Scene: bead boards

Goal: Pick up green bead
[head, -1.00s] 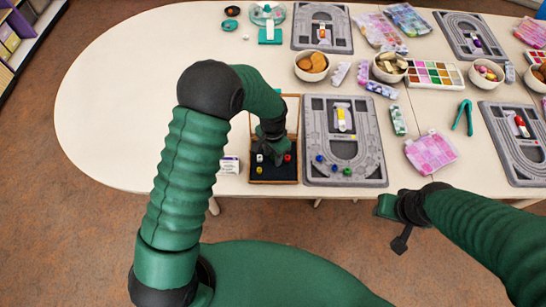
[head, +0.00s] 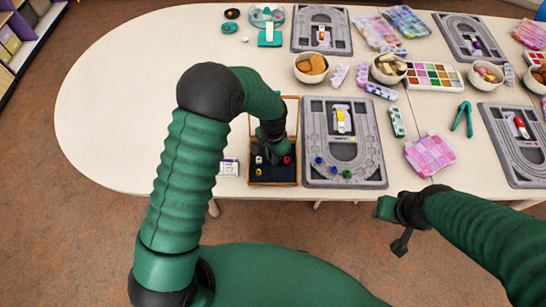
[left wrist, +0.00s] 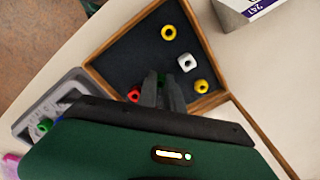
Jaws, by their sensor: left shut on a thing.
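My left gripper (left wrist: 162,90) points down into a wooden box with a dark lining (head: 282,182). It is shut on a green bead (left wrist: 161,77), which shows only as a small patch between the fingers in the left wrist view; the head view hides it behind the gripper. Around it in the box lie a white bead (left wrist: 186,63), two yellow beads (left wrist: 168,32) and a red bead (left wrist: 134,94). Another green bead (head: 346,173) lies on the grey bead board.
The grey bead board (head: 375,160) stands right of the box, with blue beads (head: 319,160) on it. A small white carton (head: 229,168) is left of the box. Bowls, such as one of brown pieces (head: 311,67), stand behind. The table's left part is clear.

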